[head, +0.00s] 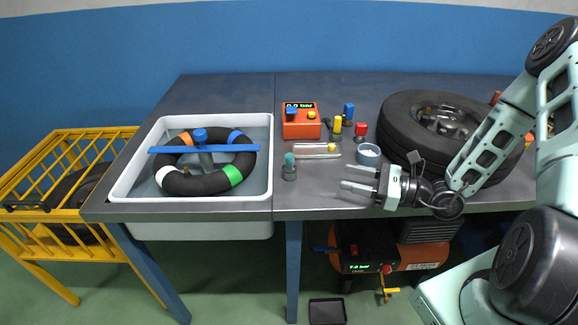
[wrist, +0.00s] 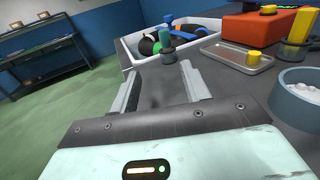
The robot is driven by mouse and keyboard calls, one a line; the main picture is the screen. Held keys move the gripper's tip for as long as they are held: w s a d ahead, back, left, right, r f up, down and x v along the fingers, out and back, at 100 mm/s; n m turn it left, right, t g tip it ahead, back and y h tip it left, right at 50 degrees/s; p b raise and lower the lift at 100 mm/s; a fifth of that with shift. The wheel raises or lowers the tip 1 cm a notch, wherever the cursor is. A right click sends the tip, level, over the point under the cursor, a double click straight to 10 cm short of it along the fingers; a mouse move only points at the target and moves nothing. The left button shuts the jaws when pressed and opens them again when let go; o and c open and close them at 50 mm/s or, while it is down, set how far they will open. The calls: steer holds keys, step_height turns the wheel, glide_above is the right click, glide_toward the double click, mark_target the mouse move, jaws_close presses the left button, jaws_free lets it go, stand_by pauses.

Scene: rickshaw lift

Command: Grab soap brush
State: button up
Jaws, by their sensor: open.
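A small upright item with a teal top and a grey cylindrical base (head: 289,167) stands on the bench right of the sink. It may be the soap brush, but its bristles cannot be made out. It also shows in the wrist view (wrist: 166,38), beyond the fingertips and roughly in line with the gap between them. My gripper (head: 346,179) is open and empty, to the right of this item and apart from it, over the front of the bench. Its two fingers (wrist: 160,82) point toward the item in the wrist view.
A white sink (head: 120,185) holds a black ring with coloured bands and a blue bar. A metal tray (head: 305,155), red box (head: 300,127), grey cup (head: 369,154), several coloured-top items and a tire (head: 400,115) surround the gripper's area. The bench front edge lies close below.

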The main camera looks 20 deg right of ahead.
steer(key=p, duration=0.3)
glide_toward(289, 160)
steer(key=w+a, duration=0.1)
steer(key=w+a+f, duration=0.1)
steer(key=w+a, duration=0.1)
steer(key=shift+w+a, duration=0.1)
steer(key=shift+w, duration=0.05)
steer(key=p+x, duration=0.1)
steer(key=x, duration=0.3)
steer(key=shift+w+r, duration=0.1)
steer(key=shift+w, duration=0.3)
steer(key=shift+w+a, duration=0.45)
steer(key=shift+a, duration=0.05)
jaws_close()
